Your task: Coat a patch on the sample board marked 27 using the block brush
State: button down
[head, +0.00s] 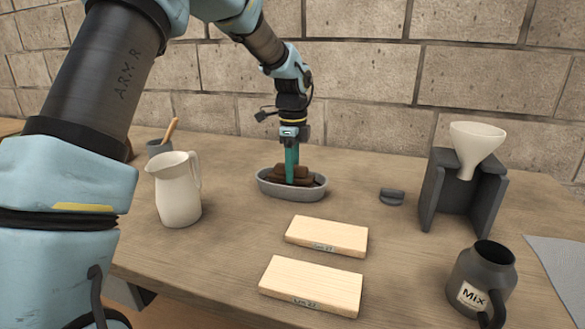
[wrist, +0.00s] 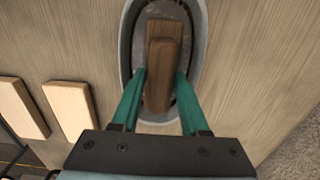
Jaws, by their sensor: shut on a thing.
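The block brush, a brown wooden block with a raised grip (wrist: 160,62), sits in a grey oval tray (head: 268,190) at the back middle of the table. My gripper (head: 291,178) points down into the tray, its green fingers shut on the brush's grip, one on each side in the wrist view (wrist: 160,73). The bristles are hidden. Two pale wooden boards lie in front of the tray: a nearer one (head: 315,280) and a farther one (head: 328,233). Both carry small labels on their front edges; the nearer seems to end in 27, the farther is too small to read surely.
A cream jug (head: 177,190) and a grey pot with a wooden handle (head: 158,147) stand left. A dark stand with a white funnel (head: 477,145), a dark "Mix" jug (head: 480,278) and a small dark item (head: 391,196) are right. A block wall is behind.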

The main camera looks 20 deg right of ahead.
jog(key=shift+r, duration=0.1)
jog(key=shift+r+p, duration=3.35)
jog(key=shift+r, duration=0.35)
notch_tip(320, 180, up, 4)
jog(key=p, duration=0.3)
jog(key=shift+p, duration=0.35)
